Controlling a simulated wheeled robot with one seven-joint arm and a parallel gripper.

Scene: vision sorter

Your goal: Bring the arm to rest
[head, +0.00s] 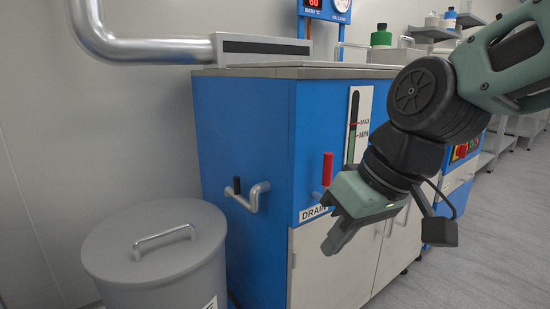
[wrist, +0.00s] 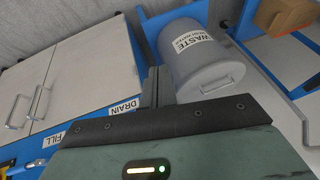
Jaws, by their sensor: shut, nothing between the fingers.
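My gripper (head: 336,243) hangs in front of the blue cabinet in the head view, pointing down and to the left. Its fingers are together with nothing between them. In the wrist view my gripper (wrist: 157,84) also shows, with its fingers side by side and empty. My arm comes in from the upper right of the head view and is bent at the elbow. The gripper appears apart from the cabinet and the bin.
A blue cabinet (head: 240,140) with a red-handled drain valve (head: 327,170) stands behind the gripper. A grey lidded waste bin (head: 150,240) is at the lower left; it also shows in the wrist view (wrist: 200,65). Open floor (head: 495,235) lies at the right.

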